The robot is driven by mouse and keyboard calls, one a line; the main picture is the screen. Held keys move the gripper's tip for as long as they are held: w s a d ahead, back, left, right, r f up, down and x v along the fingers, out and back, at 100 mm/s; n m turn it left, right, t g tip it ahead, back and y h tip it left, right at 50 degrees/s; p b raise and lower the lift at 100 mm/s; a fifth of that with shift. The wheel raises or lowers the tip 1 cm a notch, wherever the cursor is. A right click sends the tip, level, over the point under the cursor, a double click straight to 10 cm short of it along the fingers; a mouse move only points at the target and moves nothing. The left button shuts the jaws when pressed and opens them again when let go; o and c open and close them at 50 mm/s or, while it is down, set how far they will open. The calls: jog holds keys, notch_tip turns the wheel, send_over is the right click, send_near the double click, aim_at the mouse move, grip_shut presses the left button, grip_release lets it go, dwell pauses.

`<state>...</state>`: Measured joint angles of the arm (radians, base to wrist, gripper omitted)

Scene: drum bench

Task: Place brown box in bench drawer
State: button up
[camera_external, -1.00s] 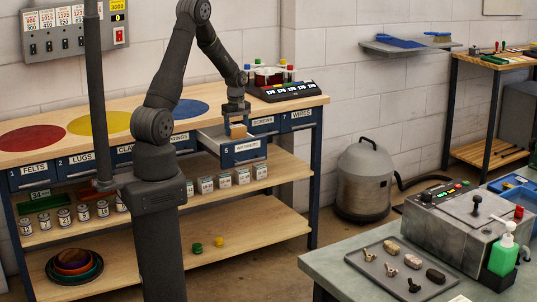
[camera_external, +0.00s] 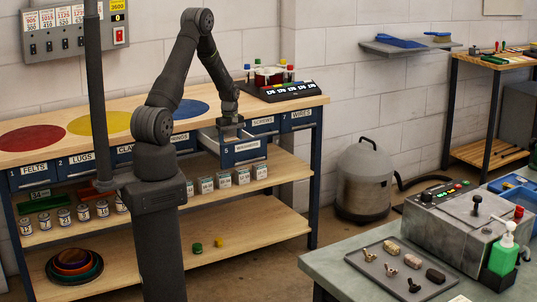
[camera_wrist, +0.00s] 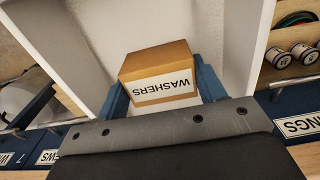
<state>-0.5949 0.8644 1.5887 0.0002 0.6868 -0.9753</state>
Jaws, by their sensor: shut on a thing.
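The brown box (camera_wrist: 155,62) carries a white label reading WASHERS, seen upside down in the wrist view. My gripper (camera_wrist: 162,88) is shut on it, with one blue finger at each side. The bench drawer (camera_external: 228,153), numbered 5, is pulled out from the bench. Its pale inside walls (camera_wrist: 245,40) show around the box in the wrist view. In the external view my gripper (camera_external: 231,136) reaches down into the open drawer, and the box is hidden there. I cannot tell whether the box touches the drawer floor.
Closed drawers line the bench on both sides, such as FELTS (camera_external: 33,170) and WIRES (camera_external: 301,115).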

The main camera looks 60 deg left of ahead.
aim_at(230, 139)
jog(key=shift+f, duration=0.2)
jog(key=o, duration=1)
jog(key=shift+r, duration=0.1)
notch_tip(230, 139, up, 12)
jog(key=shift+r, duration=0.1)
